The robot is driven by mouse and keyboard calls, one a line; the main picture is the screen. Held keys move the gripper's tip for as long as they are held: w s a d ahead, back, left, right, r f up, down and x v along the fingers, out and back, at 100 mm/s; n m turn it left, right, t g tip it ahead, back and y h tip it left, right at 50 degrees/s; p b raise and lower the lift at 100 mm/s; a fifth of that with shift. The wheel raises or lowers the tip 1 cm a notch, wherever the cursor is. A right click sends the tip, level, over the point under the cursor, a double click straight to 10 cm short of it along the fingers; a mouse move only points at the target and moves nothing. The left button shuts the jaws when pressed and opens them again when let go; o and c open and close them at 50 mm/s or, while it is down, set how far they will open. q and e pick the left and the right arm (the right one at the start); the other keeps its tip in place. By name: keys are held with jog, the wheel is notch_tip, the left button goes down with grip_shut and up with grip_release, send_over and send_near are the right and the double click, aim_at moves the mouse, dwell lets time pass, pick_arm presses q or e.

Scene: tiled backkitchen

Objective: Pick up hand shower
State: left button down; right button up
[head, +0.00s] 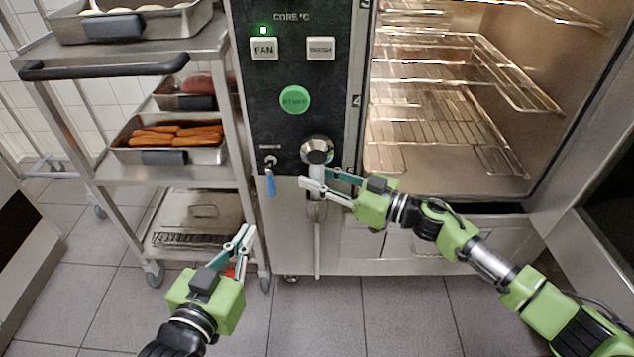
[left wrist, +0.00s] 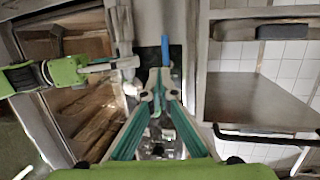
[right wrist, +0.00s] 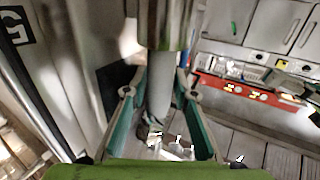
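The hand shower (head: 316,151) has a chrome head and a pale handle. It hangs upright on the front of the oven's control panel, and a thin pale hose drops below it. My right gripper (head: 317,179) is at the handle, with one finger on each side. In the right wrist view the handle (right wrist: 160,98) runs between the right gripper's fingers (right wrist: 161,82); they look open, with narrow gaps beside it. My left gripper (head: 246,232) is low at the left, apart from the shower. In the left wrist view its fingertips (left wrist: 160,75) are together and empty.
The open oven (head: 440,185) with wire racks is right of the panel. A blue-handled valve (head: 271,185) hangs left of the shower. A steel trolley (head: 170,173) with trays, one holding sausages (head: 180,134), stands at the left. The tiled floor (head: 330,325) in front is clear.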

grip_shut()
jog(key=shift+r, duration=0.1)
